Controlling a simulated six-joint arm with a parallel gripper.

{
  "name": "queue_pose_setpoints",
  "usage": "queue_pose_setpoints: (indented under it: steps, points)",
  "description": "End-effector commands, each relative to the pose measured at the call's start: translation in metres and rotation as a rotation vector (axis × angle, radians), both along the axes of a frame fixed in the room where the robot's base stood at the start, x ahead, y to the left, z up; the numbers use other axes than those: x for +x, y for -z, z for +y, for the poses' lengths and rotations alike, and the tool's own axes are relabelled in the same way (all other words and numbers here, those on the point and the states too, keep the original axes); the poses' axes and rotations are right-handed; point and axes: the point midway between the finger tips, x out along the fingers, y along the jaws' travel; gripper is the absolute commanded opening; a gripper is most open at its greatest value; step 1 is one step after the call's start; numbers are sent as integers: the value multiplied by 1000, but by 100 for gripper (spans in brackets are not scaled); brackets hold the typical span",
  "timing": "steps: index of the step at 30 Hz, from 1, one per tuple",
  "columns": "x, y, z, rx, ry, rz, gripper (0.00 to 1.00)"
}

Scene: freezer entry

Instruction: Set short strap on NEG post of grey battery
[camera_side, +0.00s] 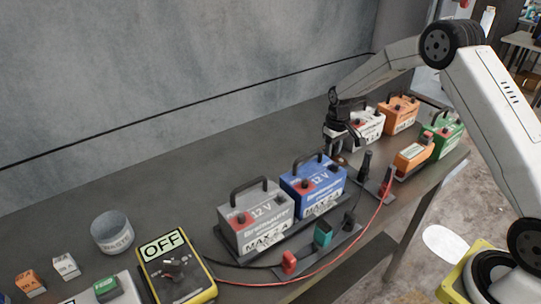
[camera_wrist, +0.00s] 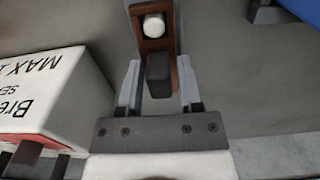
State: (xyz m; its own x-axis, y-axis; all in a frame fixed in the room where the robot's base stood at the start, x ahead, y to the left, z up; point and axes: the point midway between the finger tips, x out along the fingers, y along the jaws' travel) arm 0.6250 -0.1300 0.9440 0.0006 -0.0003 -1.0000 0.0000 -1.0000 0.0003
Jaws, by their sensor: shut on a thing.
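The grey battery (camera_side: 255,225) stands on a dark tray in the front middle of the bench in the side view, with a black handle and a red patch on top. Its NEG post is too small to make out. My gripper (camera_side: 337,150) is well behind and to the right of it, pointing down beside the white battery. In the wrist view my gripper (camera_wrist: 160,90) is shut on a short copper strap (camera_wrist: 145,46) by its dark grip block (camera_wrist: 158,68). A white round piece (camera_wrist: 153,26) shows at the strap's far end.
A blue battery (camera_side: 313,182) stands between the grey battery and my gripper. White (camera_side: 369,132), orange (camera_side: 400,112) and green (camera_side: 447,138) batteries stand at the right. Cables and clamps lie along the front edge. A yellow OFF meter (camera_side: 177,270) and waste tin (camera_side: 112,233) are at left.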

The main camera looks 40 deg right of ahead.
Motion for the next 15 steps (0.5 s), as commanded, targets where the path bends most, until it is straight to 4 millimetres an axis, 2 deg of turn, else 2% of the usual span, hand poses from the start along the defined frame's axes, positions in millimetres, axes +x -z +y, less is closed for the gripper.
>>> queue_pose_setpoints:
  steps: [5, 15]
  points:
    - [0, -18, 0, -1, 0, -3, 0]
    - [0, -70, 0, -1, 0, -3, 0]
